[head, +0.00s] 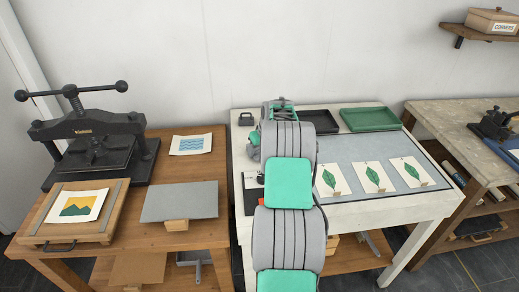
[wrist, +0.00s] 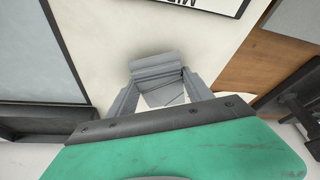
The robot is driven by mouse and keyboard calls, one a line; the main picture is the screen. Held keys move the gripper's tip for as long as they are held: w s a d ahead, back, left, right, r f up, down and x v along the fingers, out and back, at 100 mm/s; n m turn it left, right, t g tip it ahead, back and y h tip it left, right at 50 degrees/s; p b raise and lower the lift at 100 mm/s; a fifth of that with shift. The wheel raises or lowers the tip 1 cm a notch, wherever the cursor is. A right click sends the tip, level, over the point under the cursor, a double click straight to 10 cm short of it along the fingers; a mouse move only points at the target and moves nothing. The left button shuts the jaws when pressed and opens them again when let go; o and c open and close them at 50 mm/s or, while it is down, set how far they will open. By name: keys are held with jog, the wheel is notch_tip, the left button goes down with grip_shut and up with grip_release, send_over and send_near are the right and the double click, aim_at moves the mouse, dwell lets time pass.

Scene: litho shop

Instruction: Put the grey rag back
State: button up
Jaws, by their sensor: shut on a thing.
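My gripper (wrist: 158,88) is shut on a grey folded thing (wrist: 156,66), which looks like the grey rag, in the wrist view. The rag sits between the two grey fingers, over the bare cream top of the white table (wrist: 105,40). I cannot tell whether it touches the tabletop. In the head view my arm reaches over the left part of the white table (head: 350,214). My fingertips and the rag are hidden there behind the arm.
A dark tray (head: 326,127) and a green tray (head: 370,119) stand at the table's back. Several leaf prints (head: 376,177) lie on a grey mat (head: 343,150). A black-edged sign (wrist: 205,3) is near the rag. The left wooden table holds a press (head: 90,140) and a grey slab (head: 180,201).

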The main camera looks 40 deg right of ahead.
jog(key=shift+f+b, duration=0.3)
jog(key=o, duration=1.3)
jog(key=shift+r, duration=0.1)
